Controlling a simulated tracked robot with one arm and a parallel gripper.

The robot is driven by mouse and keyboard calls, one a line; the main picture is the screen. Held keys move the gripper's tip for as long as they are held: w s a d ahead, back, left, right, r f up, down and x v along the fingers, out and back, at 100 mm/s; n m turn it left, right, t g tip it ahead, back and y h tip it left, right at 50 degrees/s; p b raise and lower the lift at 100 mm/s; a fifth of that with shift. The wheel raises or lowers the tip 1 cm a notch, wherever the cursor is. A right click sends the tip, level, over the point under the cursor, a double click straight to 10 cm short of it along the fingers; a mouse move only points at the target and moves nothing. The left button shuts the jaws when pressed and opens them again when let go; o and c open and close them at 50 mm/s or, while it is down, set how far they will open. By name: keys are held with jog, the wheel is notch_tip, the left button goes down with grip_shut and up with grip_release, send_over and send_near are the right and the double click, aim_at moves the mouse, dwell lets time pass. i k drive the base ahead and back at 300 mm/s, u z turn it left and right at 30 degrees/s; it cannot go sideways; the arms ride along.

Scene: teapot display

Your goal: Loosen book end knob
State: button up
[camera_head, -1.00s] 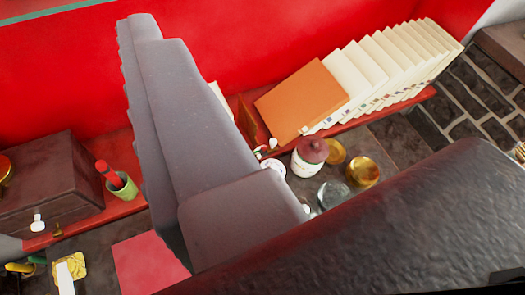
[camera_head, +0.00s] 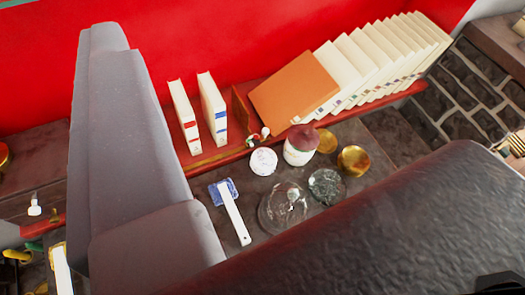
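The book end (camera_head: 240,112) is a brown upright panel on the red shelf, left of a leaning orange book (camera_head: 293,92). Small knob-like pieces, white and red (camera_head: 265,132), show at its foot; which one is the knob is hard to tell. My gripper (camera_head: 108,45) is a large grey shape on the left, pointing up the picture. It is left of the book end and apart from it in the picture. Nothing shows held in it, and its finger gap cannot be made out.
Two white books (camera_head: 213,108) stand between my gripper and the book end. In front are a white brush (camera_head: 234,213), a round white piece (camera_head: 263,161), a red-lidded jar (camera_head: 299,149), glass dishes (camera_head: 283,208) and a brass pot (camera_head: 354,160).

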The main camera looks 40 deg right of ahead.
aim_at(254, 143)
jog(key=u, duration=0.05)
jog(key=k, duration=0.35)
jog(key=u, duration=2.05)
jog(key=k, duration=1.2)
jog(key=z, duration=1.6)
jog(key=i, duration=1.05)
